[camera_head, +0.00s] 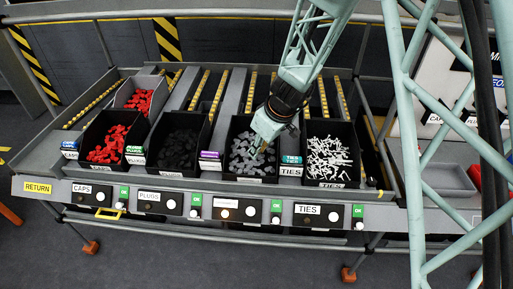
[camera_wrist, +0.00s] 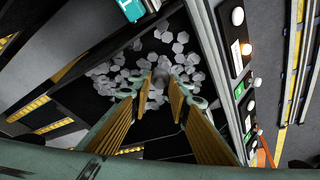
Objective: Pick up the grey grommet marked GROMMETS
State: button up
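Grey grommets (camera_head: 243,158) lie in a loose heap in a black bin (camera_head: 228,176), third from the left in the front row. The label on the panel below it is too small to read. My gripper (camera_head: 265,147) reaches down into the right part of this bin, pointing at the heap. In the wrist view my gripper (camera_wrist: 161,82) shows two fingers apart with a gap between them. Pale grey grommets (camera_wrist: 180,48) spread around and beyond the fingertips. Whether the tips touch any grommet I cannot tell, and no grommet is clearly held.
Bins of red caps (camera_head: 108,146), black plugs (camera_head: 178,147) and white ties (camera_head: 328,158) stand alongside. Bin walls are close around my gripper. A panel (camera_head: 226,209) with buttons and a lit orange lamp runs along the front. Yellow roller tracks (camera_head: 221,95) rise behind.

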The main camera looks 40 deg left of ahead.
jog(key=s+d+r+b, duration=0.1)
jog(key=s+d+b, duration=0.3)
jog(key=s+d, duration=0.4)
jog(key=shift+s+d+r, duration=0.15)
jog(key=shift+s+d, duration=0.1)
jog(key=shift+d, duration=0.5)
jog(key=shift+a+r, duration=0.1)
